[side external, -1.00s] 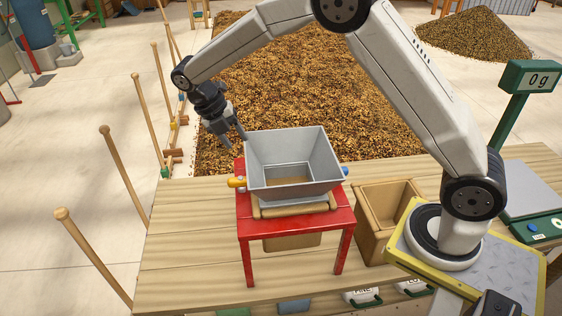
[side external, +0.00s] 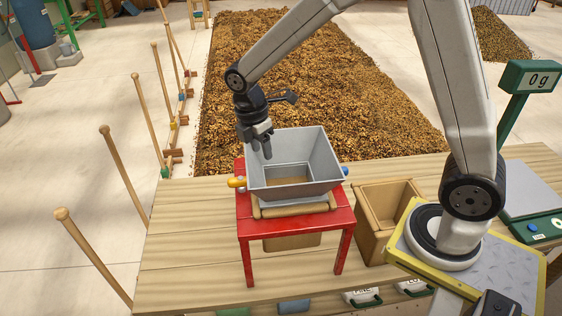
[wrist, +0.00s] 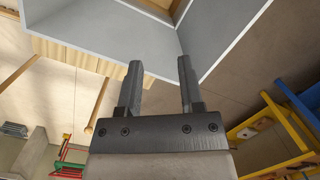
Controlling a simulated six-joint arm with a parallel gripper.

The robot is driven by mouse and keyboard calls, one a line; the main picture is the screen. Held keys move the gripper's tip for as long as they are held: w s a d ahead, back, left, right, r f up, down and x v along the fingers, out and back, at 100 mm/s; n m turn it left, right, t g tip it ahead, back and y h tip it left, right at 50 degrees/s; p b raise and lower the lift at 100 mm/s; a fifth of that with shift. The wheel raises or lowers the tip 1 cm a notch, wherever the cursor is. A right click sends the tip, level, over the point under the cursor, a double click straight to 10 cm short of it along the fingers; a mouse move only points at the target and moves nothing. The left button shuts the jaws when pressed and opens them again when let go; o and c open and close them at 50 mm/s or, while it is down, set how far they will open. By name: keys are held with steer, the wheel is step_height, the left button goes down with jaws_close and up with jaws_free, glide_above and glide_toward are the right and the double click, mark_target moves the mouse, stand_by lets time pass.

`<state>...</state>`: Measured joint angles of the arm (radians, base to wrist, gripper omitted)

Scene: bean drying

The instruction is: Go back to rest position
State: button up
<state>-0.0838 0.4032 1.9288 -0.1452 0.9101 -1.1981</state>
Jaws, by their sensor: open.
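My gripper (side external: 261,149) points down over the left back part of the grey hopper (side external: 325,158). In the wrist view my gripper (wrist: 158,75) shows two dark fingers standing apart with nothing between them. The grey hopper wall (wrist: 90,25) shows beyond the fingers there. In the side view I cannot tell whether the fingertips are just above the rim or slightly inside it.
The hopper sits on a red stand (side external: 290,228) on a wooden table (side external: 190,240). An open wooden box (side external: 370,225) stands right of it. A green scale display (side external: 530,77) reads 0 g. Beans (side external: 300,80) cover the floor behind. Wooden poles (side external: 123,175) stand at the left.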

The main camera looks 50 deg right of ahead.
steer(key=s+m+t, duration=0.1)
steer(key=s+m, duration=0.2)
steer(key=m, duration=0.1)
steer(key=s+f+m+t+y, duration=0.1)
steer(key=s+m, duration=0.3)
steer(key=m, duration=0.1)
steer(key=s+d+m+t, duration=0.1)
steer(key=s+m, duration=0.2)
steer(key=m, duration=0.1)
steer(key=shift+s+d+f+m, duration=0.1)
steer(key=shift+s+f+m, duration=0.05)
steer(key=shift+s+m, duration=0.15)
steer(key=shift+s+d+f+m+t, duration=0.15)
steer(key=shift+s+m+t, duration=0.15)
steer(key=shift+s+m, duration=0.65)
steer(key=shift+w, duration=0.25)
